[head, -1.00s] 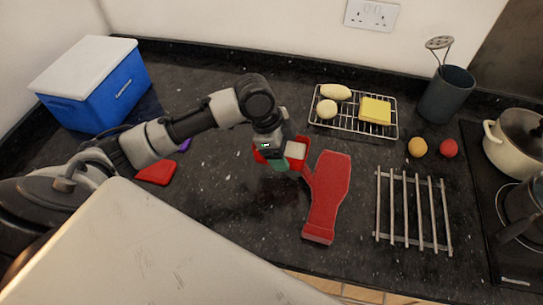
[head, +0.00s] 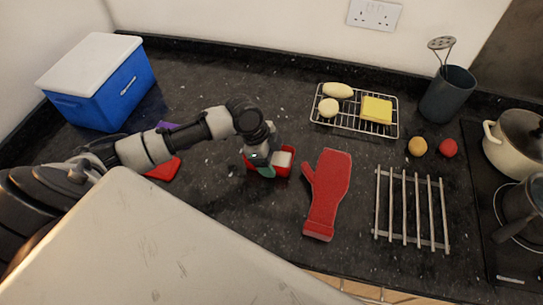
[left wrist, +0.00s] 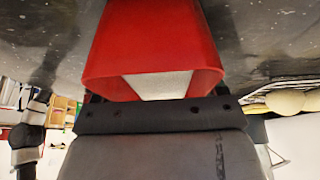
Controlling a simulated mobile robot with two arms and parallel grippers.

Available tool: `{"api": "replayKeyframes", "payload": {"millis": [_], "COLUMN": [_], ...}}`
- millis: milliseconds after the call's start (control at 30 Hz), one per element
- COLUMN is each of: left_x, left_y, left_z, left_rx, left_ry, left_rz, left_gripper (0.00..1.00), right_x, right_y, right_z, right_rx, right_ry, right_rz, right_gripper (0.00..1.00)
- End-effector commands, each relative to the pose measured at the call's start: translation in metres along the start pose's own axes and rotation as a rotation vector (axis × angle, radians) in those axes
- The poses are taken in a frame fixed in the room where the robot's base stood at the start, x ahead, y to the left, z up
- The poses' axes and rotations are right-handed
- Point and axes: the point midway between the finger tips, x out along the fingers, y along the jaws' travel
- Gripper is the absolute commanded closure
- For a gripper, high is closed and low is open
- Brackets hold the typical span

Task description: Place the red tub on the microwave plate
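The red tub (head: 287,165) is at my left gripper (head: 268,163), left of the red oven mitt in the head view. Something whitish shows inside its rim. In the left wrist view the tub (left wrist: 155,40) fills the space directly ahead of the gripper, rim toward the camera. The gripper appears shut on the tub; its fingertips are mostly hidden. I cannot tell how far the tub is above the counter. I cannot make out a microwave plate in either view. My right gripper is not in view.
A red oven mitt (head: 327,192) and a metal rack (head: 405,211) lie to the right. A wire rack (head: 350,125) holds food behind. A blue cooler (head: 108,92) stands back left. Purple (head: 172,131) and red (head: 163,169) items lie near my left arm.

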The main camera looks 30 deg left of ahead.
Motion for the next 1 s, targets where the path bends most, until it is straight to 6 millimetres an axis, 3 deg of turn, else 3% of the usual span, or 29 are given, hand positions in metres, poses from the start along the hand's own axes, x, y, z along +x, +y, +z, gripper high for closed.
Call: {"api": "replayKeyframes", "payload": {"millis": [33, 167, 533, 1000], "left_x": [0.000, 0.000, -0.006, -0.097], "left_y": [0.000, 0.000, 0.000, -0.001], "left_z": [0.000, 0.000, -0.001, 0.000], "left_rx": [0.000, 0.000, 0.000, 0.001], "left_ry": [0.000, 0.000, -0.001, -0.002], "left_rz": [0.001, 0.001, 0.000, -0.003], "left_gripper": [0.22, 0.03, 0.03, 0.03], "right_x": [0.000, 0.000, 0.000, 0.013], "right_y": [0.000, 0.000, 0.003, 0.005], "right_z": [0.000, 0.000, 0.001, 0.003], "right_rx": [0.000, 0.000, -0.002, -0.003], "right_ry": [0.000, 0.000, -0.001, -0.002], "right_rz": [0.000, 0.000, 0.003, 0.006], "right_gripper": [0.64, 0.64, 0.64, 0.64]}}
